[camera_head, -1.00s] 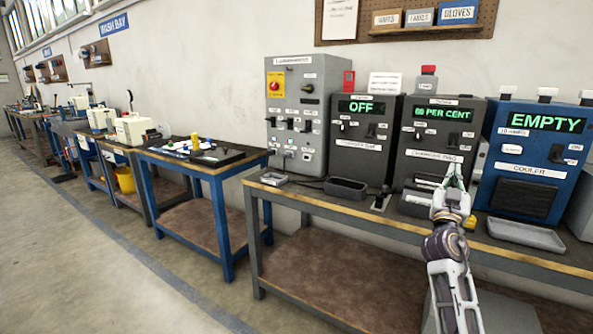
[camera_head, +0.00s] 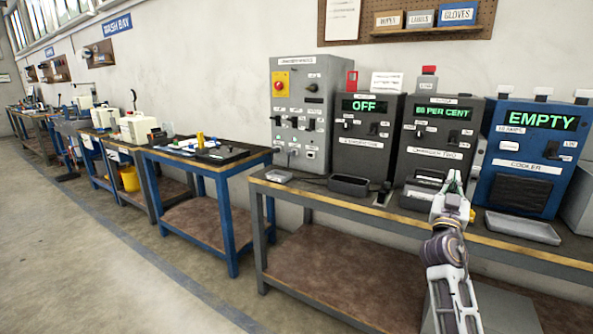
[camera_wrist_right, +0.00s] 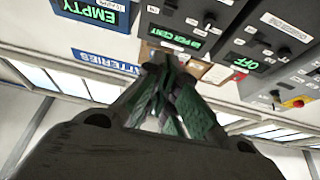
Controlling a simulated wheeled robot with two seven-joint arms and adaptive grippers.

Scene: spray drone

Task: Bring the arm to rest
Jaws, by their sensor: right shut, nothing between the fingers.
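My right gripper (camera_head: 453,183) is raised above the front of the grey bench, in front of the dark charger unit (camera_head: 440,130) that reads "80 PER CENT". Its fingers are together with nothing between them. The right wrist view shows the closed fingers (camera_wrist_right: 170,95) close up, pointing toward the panels and wall, with the picture upside down. I cannot tell from these frames whether the fingertips touch the unit. My left gripper is not in view.
The grey bench (camera_head: 340,209) also carries a unit reading "OFF" (camera_head: 365,135), a blue cooler reading "EMPTY" (camera_head: 527,150), a grey switch cabinet (camera_head: 306,110) and small trays (camera_head: 522,228). A blue-legged table (camera_head: 205,165) stands to the left. The floor (camera_head: 90,270) at front left is clear.

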